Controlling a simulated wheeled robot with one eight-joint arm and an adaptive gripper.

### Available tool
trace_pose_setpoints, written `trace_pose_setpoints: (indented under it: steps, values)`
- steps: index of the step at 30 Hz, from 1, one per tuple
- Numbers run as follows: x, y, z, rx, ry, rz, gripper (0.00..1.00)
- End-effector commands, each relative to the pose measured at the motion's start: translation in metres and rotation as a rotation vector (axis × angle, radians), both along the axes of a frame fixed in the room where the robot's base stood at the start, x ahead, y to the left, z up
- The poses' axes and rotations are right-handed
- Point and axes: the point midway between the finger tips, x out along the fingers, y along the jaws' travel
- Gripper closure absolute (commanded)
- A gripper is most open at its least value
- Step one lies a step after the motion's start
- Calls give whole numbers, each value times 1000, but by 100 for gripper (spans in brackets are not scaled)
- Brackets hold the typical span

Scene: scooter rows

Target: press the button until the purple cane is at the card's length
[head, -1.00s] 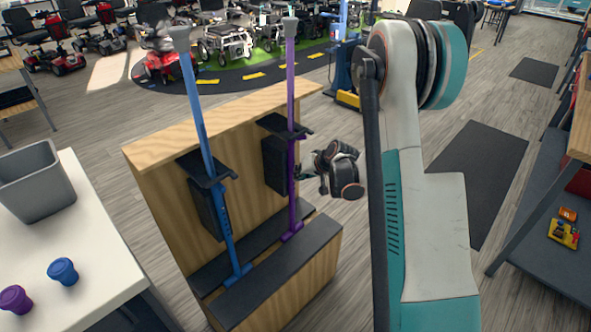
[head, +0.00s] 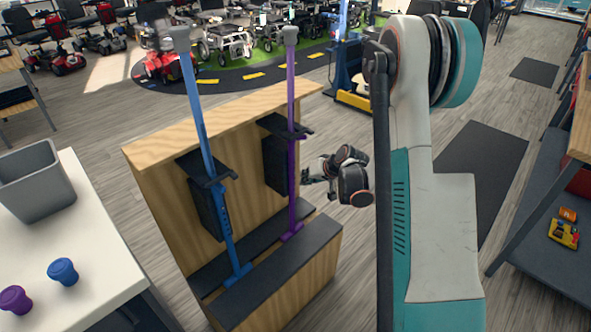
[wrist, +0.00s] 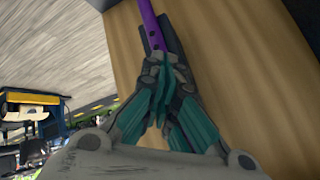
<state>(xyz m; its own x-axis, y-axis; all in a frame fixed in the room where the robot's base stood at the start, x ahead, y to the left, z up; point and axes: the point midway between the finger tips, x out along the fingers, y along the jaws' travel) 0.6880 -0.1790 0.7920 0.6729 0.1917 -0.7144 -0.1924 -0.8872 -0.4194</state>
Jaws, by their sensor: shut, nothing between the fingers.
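The purple cane (head: 291,90) stands upright in the right-hand holder of the wooden stand, with a grey tip at its top. The wrist view shows a stretch of its purple tube (wrist: 149,22) with dark holes, running down behind my fingertips. My gripper (head: 308,180) is just right of the cane's lower part, below the holder's dark bracket. In the wrist view its fingers (wrist: 166,62) are together and empty, close to the tube. Whether they touch it, I cannot tell. I cannot make out the button or the card.
A blue cane (head: 192,95) stands in the left-hand holder of the wooden stand (head: 160,215). A white table (head: 100,235) at left bears a grey bin (head: 38,185), a blue cup-like piece (head: 62,271) and a purple one (head: 15,299). Scooters stand at the back.

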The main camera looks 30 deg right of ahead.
Motion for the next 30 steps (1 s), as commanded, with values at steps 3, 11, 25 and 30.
trace_pose_setpoints:
  steps: [3, 11, 25, 30]
  values:
    - [-11, -5, 0, 1, 0, -3, 100]
    - [-32, -13, 0, 1, 0, -3, 100]
    - [-34, -14, 0, 0, -1, -1, 100]
    - [-34, -14, 0, 0, -1, -1, 100]
